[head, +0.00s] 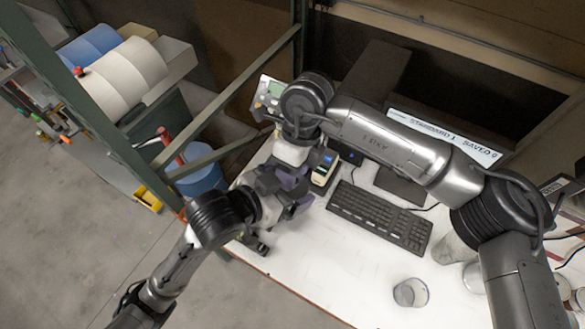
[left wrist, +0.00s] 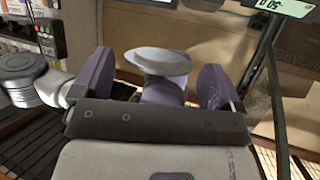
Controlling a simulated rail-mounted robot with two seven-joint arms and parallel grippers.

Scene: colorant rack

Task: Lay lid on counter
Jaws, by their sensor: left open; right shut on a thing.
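A pale oval disc (left wrist: 158,60), which looks like the lid, shows in the left wrist view, tilted, against a purple finger (left wrist: 165,92) of my right gripper. The lid cannot be made out in the head view, where the grippers crowd together. My left gripper (left wrist: 155,80) is open, its two purple fingers to either side of the lid; I cannot tell whether they touch it. My right gripper (head: 288,182) is shut on the lid, near my left gripper above the left end of the white counter (head: 340,262).
A black keyboard (head: 380,215) lies on the counter, with a monitor (head: 445,137) behind it. A small device (head: 324,170) sits beside the grippers. The front middle of the counter is bare.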

